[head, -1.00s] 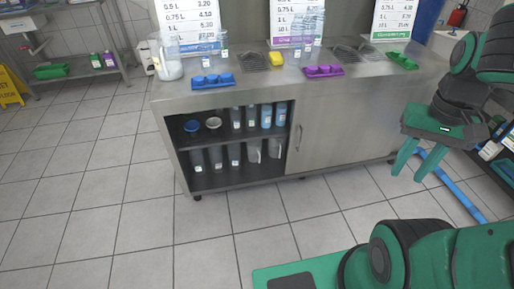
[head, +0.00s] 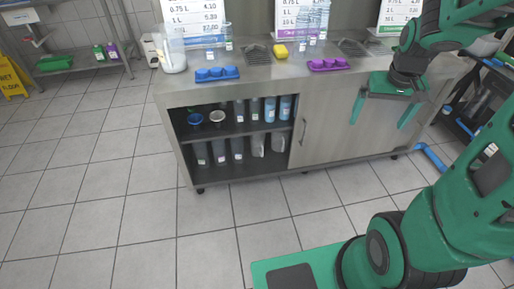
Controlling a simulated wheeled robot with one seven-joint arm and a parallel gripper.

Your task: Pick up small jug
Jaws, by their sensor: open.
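Two pale grey jug-like vessels stand on the lower shelf of the open cabinet, one (head: 257,145) beside the other (head: 278,143), near its right end. A clear jug with white contents (head: 173,58) stands on the counter's left end. I cannot tell which of these is the small jug. My gripper (head: 384,112) is open and empty, fingers pointing down, in front of the cabinet's closed right part. It is to the right of all these vessels and touches none of them.
Bottles (head: 270,108) and two round containers (head: 195,119) fill the upper shelf. The tiled floor in front (head: 130,190) is clear.

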